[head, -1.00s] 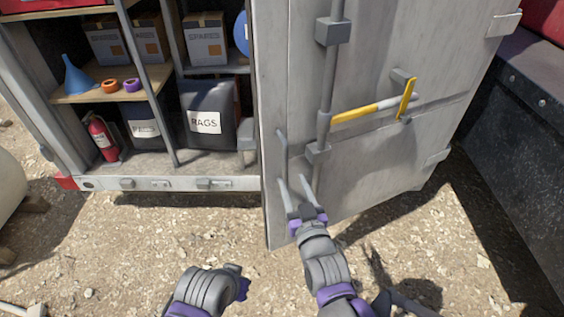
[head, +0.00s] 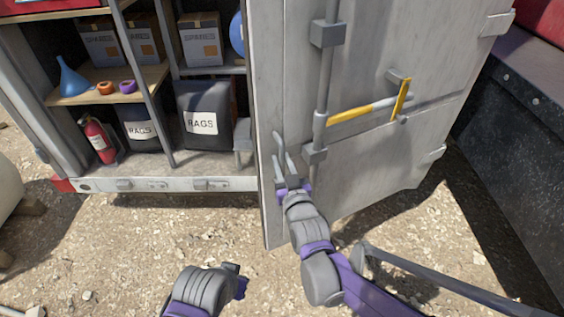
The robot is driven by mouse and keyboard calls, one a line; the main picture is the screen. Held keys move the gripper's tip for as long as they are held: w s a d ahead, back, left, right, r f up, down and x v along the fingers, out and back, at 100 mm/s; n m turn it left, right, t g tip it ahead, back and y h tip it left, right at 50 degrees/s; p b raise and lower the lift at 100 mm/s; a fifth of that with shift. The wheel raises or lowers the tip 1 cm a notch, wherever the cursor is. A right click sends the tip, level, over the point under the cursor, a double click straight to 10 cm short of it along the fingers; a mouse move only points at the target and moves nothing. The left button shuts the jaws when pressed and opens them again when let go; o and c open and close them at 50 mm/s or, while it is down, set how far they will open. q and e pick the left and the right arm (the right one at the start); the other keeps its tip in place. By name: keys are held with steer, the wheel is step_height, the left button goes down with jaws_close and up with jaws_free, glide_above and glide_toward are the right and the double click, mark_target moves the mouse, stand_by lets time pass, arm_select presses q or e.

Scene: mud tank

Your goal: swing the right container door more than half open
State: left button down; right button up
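The right container door (head: 375,185) is a grey panel hinged on its right side. It stands partly open, with its free edge at the left next to the open storage space. A thin upright grab handle (head: 279,143) sits low near that free edge. My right gripper (head: 283,160) is at this handle, its two fingers pointing up and apart, with the handle's lower part between or just behind them. Contact is unclear. A yellow-gripped latch lever (head: 352,115) and a vertical lock rod (head: 326,75) are on the door. My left gripper (head: 240,282) is low over the ground, its fingers barely visible.
The container's shelves hold boxes (head: 201,40), a blue funnel (head: 72,80), a fire extinguisher (head: 98,138) and a rags bin (head: 205,105). A dark tank wall (head: 510,140) stands close on the right. The gravel before the door is mostly clear.

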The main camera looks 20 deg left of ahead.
jaws_close()
stand_by(1.1)
